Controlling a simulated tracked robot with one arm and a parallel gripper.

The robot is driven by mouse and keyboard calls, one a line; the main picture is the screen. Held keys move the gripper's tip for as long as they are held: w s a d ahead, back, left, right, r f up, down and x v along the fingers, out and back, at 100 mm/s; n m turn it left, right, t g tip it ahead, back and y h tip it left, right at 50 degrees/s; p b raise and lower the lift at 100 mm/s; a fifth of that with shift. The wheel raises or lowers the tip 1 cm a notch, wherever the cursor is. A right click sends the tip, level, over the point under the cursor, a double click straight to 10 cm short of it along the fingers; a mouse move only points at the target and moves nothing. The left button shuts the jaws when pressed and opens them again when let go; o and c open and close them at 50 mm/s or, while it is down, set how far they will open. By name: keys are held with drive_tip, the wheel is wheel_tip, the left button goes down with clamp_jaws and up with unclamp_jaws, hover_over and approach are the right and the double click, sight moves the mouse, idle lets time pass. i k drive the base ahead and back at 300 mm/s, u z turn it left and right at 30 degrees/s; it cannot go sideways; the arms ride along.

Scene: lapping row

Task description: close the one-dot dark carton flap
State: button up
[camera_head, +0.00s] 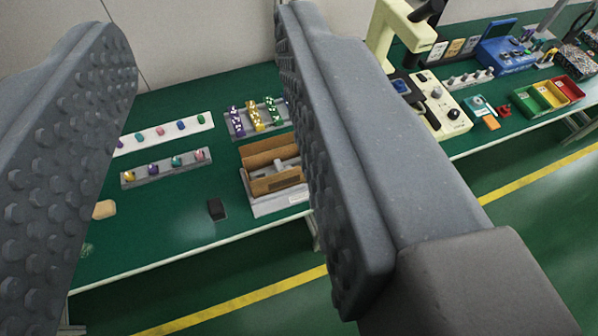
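A carton (243,172) with brown flaps sits on the green bench in the middle of the view, on a light grey base. One brown flap (270,150) stands along its far side and another (277,183) along its near side. A grey piece shows between them. Dots on the flaps are too small to make out, so I cannot tell which is the one-dot dark flap. My gripper (200,45) is open and empty, its two studded grey fingers wide apart. The carton appears beyond and between them, not touched. The right finger hides the bench just right of the carton.
Racks with coloured pegs (166,165) and a rack of dotted pieces (255,117) stand behind and left of the carton. A small black block (216,209) lies near the front edge. A cream microscope-like device (441,104) and coloured bins (550,95) stand right.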

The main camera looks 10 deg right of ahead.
sight(272, 143)
drive_tip(key=z, duration=0.1)
drive_tip(key=k, duration=0.55)
drive_tip(key=u, duration=0.15)
drive_tip(key=i, duration=1.35)
drive_tip(key=u, duration=0.8)
